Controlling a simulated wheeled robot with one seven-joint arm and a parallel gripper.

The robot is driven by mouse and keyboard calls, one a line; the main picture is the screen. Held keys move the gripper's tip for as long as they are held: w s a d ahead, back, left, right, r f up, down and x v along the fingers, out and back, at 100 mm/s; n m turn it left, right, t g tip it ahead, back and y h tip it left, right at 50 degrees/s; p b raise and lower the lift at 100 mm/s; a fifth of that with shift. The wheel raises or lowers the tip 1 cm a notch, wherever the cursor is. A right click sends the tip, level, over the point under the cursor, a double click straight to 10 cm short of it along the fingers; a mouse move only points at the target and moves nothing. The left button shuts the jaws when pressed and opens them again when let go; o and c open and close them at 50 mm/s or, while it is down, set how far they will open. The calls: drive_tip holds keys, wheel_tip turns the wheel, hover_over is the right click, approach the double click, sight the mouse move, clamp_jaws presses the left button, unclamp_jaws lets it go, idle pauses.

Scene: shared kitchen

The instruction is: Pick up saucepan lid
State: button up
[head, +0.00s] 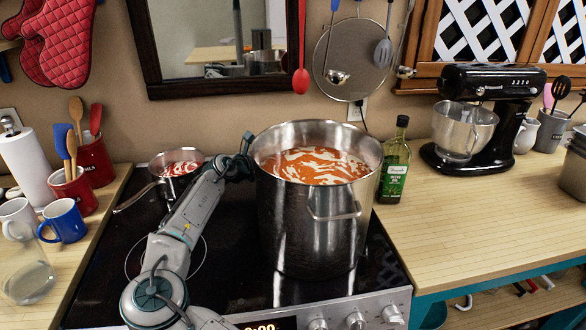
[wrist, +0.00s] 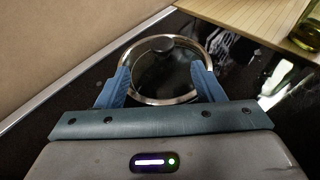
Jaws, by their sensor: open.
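The saucepan lid (wrist: 163,80), round dark glass with a shiny metal rim and a black knob, lies on the black stove top in the wrist view. I cannot make it out in the head view, where the big pot (head: 312,220) blocks the space behind it. My gripper (wrist: 161,70) is open, with its two blue fingers reaching over the left and right sides of the lid's rim. The knob is beyond the fingertips. I cannot tell whether the fingers touch the rim. In the head view my gripper's fingers are hidden behind the big pot.
The tall pot of orange-red soup stands right beside my arm. A small saucepan (head: 176,170) with red contents sits at the back left. An oil bottle (head: 394,165) stands on the wooden counter (head: 470,215) to the right. The wall is close behind the stove.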

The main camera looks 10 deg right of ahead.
drive_tip(key=x, duration=0.4)
drive_tip(key=shift+w+d+f, duration=0.1)
drive_tip(key=shift+w+d, duration=0.05)
drive_tip(key=shift+p+x, duration=0.9)
drive_tip(key=shift+x, duration=1.7)
drive_tip(key=shift+f, duration=0.1)
drive_tip(key=c, duration=1.2)
